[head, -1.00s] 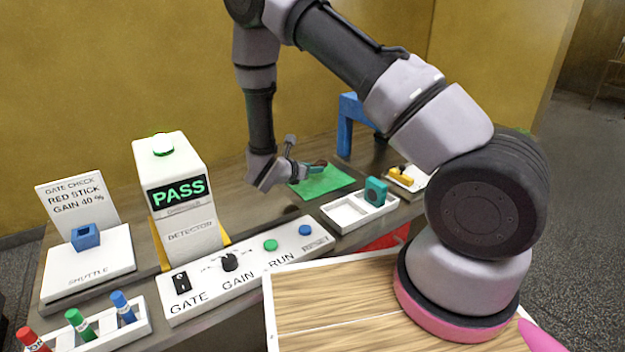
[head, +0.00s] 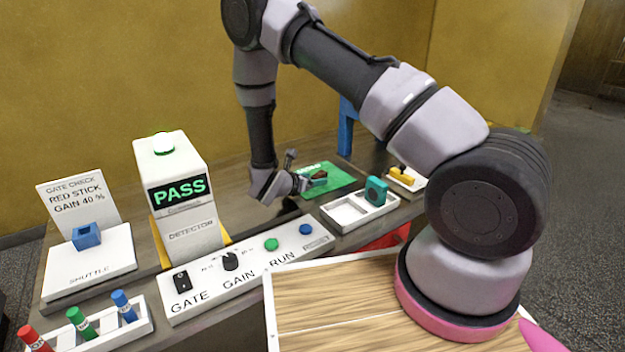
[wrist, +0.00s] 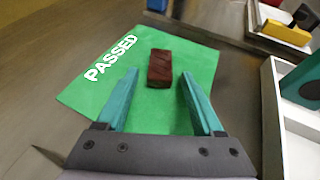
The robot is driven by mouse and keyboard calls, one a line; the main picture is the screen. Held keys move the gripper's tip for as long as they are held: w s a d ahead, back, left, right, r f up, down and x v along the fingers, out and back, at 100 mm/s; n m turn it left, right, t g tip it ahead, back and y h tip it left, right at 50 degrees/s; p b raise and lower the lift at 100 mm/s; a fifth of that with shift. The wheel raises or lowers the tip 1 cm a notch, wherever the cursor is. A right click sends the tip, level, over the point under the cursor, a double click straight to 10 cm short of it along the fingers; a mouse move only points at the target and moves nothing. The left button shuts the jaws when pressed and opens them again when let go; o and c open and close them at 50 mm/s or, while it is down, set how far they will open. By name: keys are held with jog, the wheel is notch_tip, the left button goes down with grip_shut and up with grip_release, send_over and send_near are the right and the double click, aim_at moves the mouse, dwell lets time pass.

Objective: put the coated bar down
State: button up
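The coated bar (wrist: 159,67) is a dark brown block lying on the green mat (wrist: 80,92) marked PASSED. My gripper (wrist: 160,74) is open, its teal fingers apart with clear gaps on both sides of the bar's near end. Neither finger touches the bar in the wrist view. In the head view the bar (head: 320,174) shows small and dark beside the fingers, over the green mat (head: 342,179); the gripper partly covers that area.
A white two-part tray (head: 345,213) with a teal block (head: 376,190) stands right of the mat. A yellow piece (head: 401,175) lies behind it. The control panel (head: 205,290) and detector (head: 180,195) stand to the left. A blue frame (head: 346,130) stands behind.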

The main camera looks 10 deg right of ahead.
jog(key=shift+r, duration=0.15)
jog(key=v, duration=0.7)
jog(key=shift+s+a+r, duration=0.1)
jog(key=shift+s+a, duration=0.05)
jog(key=shift+s, duration=0.1)
jog(key=s+d+r+m+g+y, duration=0.1)
jog(key=s+d+r+m+g, duration=0.3)
jog(key=d+r+m, duration=0.5)
jog(key=s+d+r+m+g+y, duration=0.1)
jog(key=s+d+r+m+g, duration=0.3)
jog(key=r+m, duration=0.5)
jog(key=s+r+m+t+y, duration=0.3)
jog(key=s+r+m, duration=0.3)
jog(key=r, duration=0.4)
jog(key=s+r+m+t+y, duration=0.2)
jog(key=s+r+m+y, duration=0.4)
jog(key=r, duration=0.4)
jog(key=s+m, duration=0.1)
jog(key=s, duration=0.1)
jog(key=shift+s+a+r+t, duration=0.3)
jog(key=shift+s+r+t, duration=0.1)
jog(key=shift+a+y, duration=0.1)
jog(key=shift+y, duration=0.2)
